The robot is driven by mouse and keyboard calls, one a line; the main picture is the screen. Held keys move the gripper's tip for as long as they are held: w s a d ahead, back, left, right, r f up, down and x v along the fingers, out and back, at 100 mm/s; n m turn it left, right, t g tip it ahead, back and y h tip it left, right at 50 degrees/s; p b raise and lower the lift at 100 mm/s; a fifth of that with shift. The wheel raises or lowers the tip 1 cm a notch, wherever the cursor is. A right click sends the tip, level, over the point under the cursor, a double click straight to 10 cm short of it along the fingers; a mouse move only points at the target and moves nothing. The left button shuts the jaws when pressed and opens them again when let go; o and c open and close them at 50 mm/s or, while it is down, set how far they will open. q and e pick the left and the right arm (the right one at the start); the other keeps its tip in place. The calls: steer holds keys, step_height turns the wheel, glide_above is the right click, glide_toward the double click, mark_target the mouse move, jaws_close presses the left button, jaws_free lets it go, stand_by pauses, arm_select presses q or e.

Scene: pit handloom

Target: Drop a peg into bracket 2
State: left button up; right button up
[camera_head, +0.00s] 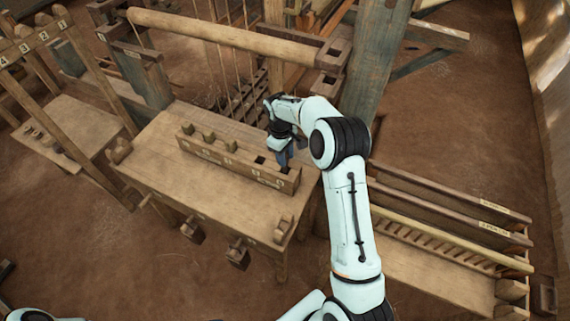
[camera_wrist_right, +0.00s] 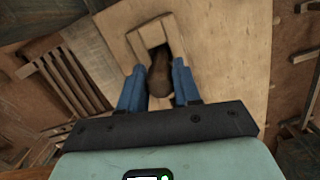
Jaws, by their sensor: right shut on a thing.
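My right gripper (camera_head: 283,158) is over the right end of a long wooden peg block (camera_head: 215,163) on the table. In the right wrist view its blue fingers (camera_wrist_right: 158,88) are shut on a brown peg (camera_wrist_right: 159,72). The peg is beside a square dark hole in a light wooden block (camera_wrist_right: 173,30); I cannot tell whether its lower end is inside. Pegs (camera_head: 208,136) stand in the left holes of the long block, and a dark hole (camera_head: 259,160) is open near my gripper. I cannot tell which bracket is number 2. My left gripper does not show.
The wooden table (camera_head: 160,150) has small dark wooden boxes (camera_head: 193,231) along its front. A thick beam (camera_head: 225,37) and a post (camera_head: 374,62) stand behind. A slatted rack (camera_head: 440,240) is on the right.

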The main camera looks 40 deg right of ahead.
steer(key=shift+f, duration=2.4)
steer(key=shift+f, duration=0.15)
steer(key=o, duration=1)
steer(key=shift+o, duration=0.2)
steer(key=r, duration=1.3)
steer(key=shift+w+d+p, duration=0.1)
steer(key=shift+w+p, duration=0.2)
steer(key=shift+w, duration=0.1)
steer(key=shift+s+r, duration=0.1)
steer(key=shift+r, duration=0.15)
